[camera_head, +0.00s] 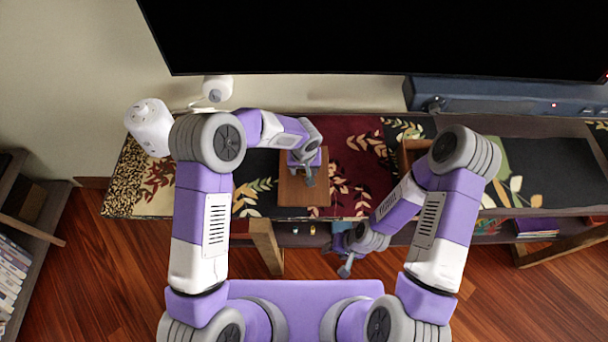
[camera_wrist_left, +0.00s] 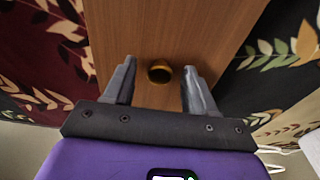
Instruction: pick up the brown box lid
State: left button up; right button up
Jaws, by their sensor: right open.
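The brown box lid (camera_head: 303,197) lies on the patterned cloth of the long table, left of centre. In the left wrist view, the wooden lid (camera_wrist_left: 165,28) carries a small round gold knob (camera_wrist_left: 159,73). My left gripper (camera_head: 308,180) is over the lid, pointing down at it. Its two fingers (camera_wrist_left: 158,80) are apart, one on each side of the knob, with gaps showing. My right gripper (camera_head: 346,268) is open and empty, low in front of the table edge. The knob is hidden by my left gripper in the head view.
A brown wooden box (camera_head: 412,147) stands on the table to the right, partly behind my right arm. A large black screen (camera_head: 380,35) hangs over the back. A white rounded object (camera_head: 150,126) stands at the table's left end. A bookshelf (camera_head: 22,235) is at far left.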

pick_arm(q)
grip_shut()
